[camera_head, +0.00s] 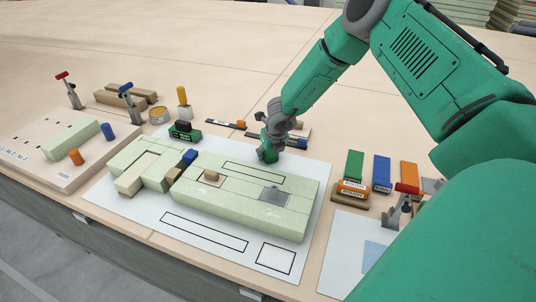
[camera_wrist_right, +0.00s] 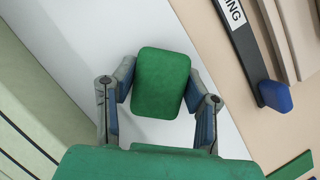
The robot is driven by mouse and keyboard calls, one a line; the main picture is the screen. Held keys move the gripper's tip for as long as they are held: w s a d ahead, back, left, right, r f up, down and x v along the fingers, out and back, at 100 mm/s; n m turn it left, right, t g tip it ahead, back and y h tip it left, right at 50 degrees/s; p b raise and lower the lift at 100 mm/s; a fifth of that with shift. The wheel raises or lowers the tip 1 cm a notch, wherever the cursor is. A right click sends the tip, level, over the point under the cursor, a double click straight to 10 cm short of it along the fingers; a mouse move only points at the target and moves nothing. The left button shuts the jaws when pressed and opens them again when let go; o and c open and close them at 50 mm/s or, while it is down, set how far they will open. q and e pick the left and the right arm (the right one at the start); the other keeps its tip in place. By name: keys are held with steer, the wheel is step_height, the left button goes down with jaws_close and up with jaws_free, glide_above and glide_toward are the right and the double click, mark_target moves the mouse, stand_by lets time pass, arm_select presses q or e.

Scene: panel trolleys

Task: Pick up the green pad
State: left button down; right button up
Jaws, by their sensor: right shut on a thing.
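The green pad (camera_wrist_right: 160,82) sits between the two fingers of my right gripper (camera_wrist_right: 160,105) in the right wrist view. The fingers touch its left and right sides, and the gripper is shut on it. In the head view my right gripper (camera_head: 270,150) points down at the back edge of the white sheet, just behind the pale green panel. The pad is mostly hidden there by the gripper. I cannot tell whether the pad touches the surface. My left gripper is not in view.
The pale green panel (camera_head: 190,200) lies on the white sheet (camera_head: 135,212). Green (camera_head: 354,164), blue (camera_head: 381,172) and orange (camera_head: 409,177) blocks stand at the right, near a red-handled clamp (camera_head: 404,200). A board (camera_head: 50,160) with pegs is at the left. The table behind is largely clear.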

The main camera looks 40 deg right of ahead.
steer(key=shift+r, duration=0.45)
steer(key=r, duration=0.2)
steer(key=shift+w+r+p, duration=0.3)
steer(key=shift+r+p, duration=0.05)
steer(key=shift+r, duration=0.05)
steer(key=w+a, duration=0.2)
steer(key=w, duration=0.2)
steer(key=w+a+b, duration=0.1)
steer(key=w+a, duration=0.2)
steer(key=w, duration=0.2)
steer(key=w+a+b, duration=0.1)
steer(key=w+a, duration=0.1)
steer(key=w, duration=0.3)
steer(key=shift+a+f, duration=0.2)
steer(key=shift+f, duration=0.05)
steer(key=shift+w+a, duration=0.4)
steer(key=shift+w, duration=0.3)
steer(key=shift+r, duration=0.1)
